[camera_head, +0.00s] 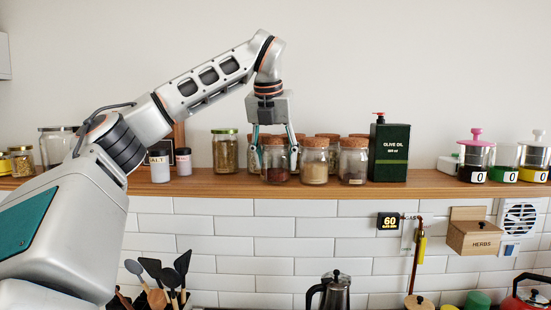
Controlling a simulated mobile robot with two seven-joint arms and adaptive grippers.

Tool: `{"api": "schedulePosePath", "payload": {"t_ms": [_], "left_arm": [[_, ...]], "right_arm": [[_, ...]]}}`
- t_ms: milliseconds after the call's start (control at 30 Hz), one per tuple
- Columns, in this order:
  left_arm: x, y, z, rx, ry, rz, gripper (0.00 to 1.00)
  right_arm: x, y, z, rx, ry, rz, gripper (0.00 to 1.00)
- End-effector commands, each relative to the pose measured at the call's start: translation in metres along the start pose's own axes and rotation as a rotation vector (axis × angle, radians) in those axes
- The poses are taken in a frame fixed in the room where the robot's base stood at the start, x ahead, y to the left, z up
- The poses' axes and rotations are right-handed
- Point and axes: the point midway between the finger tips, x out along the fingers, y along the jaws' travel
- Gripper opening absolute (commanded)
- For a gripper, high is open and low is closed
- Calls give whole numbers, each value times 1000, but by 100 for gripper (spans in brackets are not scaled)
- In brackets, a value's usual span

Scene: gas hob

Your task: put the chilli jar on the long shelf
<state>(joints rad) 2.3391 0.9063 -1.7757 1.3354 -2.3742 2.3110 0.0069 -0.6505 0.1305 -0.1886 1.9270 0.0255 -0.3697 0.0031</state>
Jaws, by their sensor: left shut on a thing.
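The chilli jar (278,173), a glass jar with dark red contents and a cork-coloured lid, is at the long shelf (220,187), in the row of spice jars. My left gripper (275,153) comes down from above and is shut on this jar, one finger on each side. The jar's base appears at the shelf top; I cannot tell whether it rests there or hangs just above. My right gripper is not in view.
A cork-lidded jar (315,160) stands close on the right, with another (353,160) beyond it and more behind. A green-lidded jar (225,151) is on the left. A kettle (335,290) is below.

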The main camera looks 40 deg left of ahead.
Motion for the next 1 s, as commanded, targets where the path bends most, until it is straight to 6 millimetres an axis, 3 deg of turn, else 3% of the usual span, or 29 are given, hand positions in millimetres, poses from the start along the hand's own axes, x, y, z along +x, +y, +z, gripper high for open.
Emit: {"api": "schedulePosePath", "payload": {"t_ms": [167, 200, 267, 667, 833, 1000], "left_arm": [[3, 0, -1, 0, -2, -1, 20], [3, 0, -1, 0, -2, -1, 56], [2, 0, -1, 0, -2, -1, 71], [0, 0, -1, 0, 0, 0, 71], [-22, 0, -1, 0, -4, -1, 71], [-58, 0, 0, -1, -6, 0, 71]], "right_arm": [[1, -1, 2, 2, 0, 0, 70], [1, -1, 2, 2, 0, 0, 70], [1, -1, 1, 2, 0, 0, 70], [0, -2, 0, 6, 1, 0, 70], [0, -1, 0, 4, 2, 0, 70], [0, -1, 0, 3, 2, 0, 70]]}}
